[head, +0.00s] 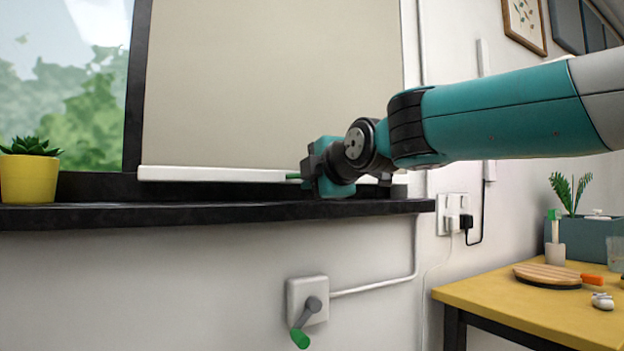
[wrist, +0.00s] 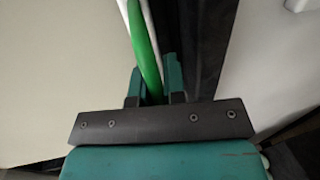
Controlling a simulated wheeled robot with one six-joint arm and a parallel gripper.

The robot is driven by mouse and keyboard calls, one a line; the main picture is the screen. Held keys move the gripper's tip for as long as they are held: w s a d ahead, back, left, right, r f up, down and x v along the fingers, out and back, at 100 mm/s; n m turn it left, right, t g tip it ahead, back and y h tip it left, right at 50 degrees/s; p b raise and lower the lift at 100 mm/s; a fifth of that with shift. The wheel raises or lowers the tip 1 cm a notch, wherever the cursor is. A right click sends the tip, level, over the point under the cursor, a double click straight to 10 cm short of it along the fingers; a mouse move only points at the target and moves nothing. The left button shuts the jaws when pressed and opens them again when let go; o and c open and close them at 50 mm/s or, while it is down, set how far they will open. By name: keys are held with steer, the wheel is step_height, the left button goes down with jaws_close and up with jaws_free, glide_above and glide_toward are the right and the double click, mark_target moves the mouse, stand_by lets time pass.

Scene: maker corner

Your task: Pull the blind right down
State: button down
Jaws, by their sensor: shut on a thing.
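The beige blind (head: 270,80) hangs over the right part of the window, nearly its full height. Its white bottom bar (head: 205,174) is level and sits just above the dark sill (head: 150,214); a thin dark strip of frame shows between them. A green grip strip (wrist: 144,50) runs along the bar in the wrist view; only a small bit of it shows in the head view (head: 292,176). My gripper (head: 298,179) is shut on this green strip, with a finger on each side of it in the wrist view (wrist: 152,88). My gripper hides the bar's right part.
A yellow plant pot (head: 28,180) stands on the sill at far left. Below the sill, a wall box (head: 305,290) has a green-ended crank. A socket (head: 452,212) with plugs is right of the sill. A yellow table (head: 520,305) holding small items stands at lower right.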

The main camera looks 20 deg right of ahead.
steer(key=shift+f, duration=0.4)
steer(key=c, duration=1.6)
jaws_free()
steer(key=o, duration=0.4)
steer(key=shift+s+r, duration=0.1)
steer(key=shift+r, duration=0.05)
steer(key=b+v, duration=1.4)
steer(key=v, duration=0.3)
steer(key=shift+s+r, duration=0.1)
steer(key=shift+r, duration=0.05)
